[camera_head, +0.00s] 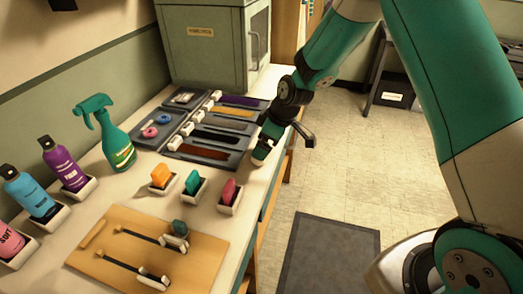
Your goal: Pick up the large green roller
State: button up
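One green block (193,182) stands upright in a small white holder, between an orange and a pink one. I cannot tell for sure which is the roller. My gripper (280,146) is over the counter's right edge, beside the dark trays and apart from both green things. Its fingers are small and partly unclear, so I cannot tell whether it is open; nothing shows held.
An orange block (162,177) and a pink block (229,192) stand in holders. A green spray bottle (112,140) and several other bottles line the wall. Dark trays (205,152) hold coloured strips. A green cabinet (205,45) stands behind. Floor with a dark mat (330,258) lies right.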

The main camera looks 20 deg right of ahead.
jog(key=shift+p+x, duration=0.35)
jog(key=shift+x, duration=1.45)
jog(key=shift+d, duration=0.15)
jog(key=c, duration=0.8)
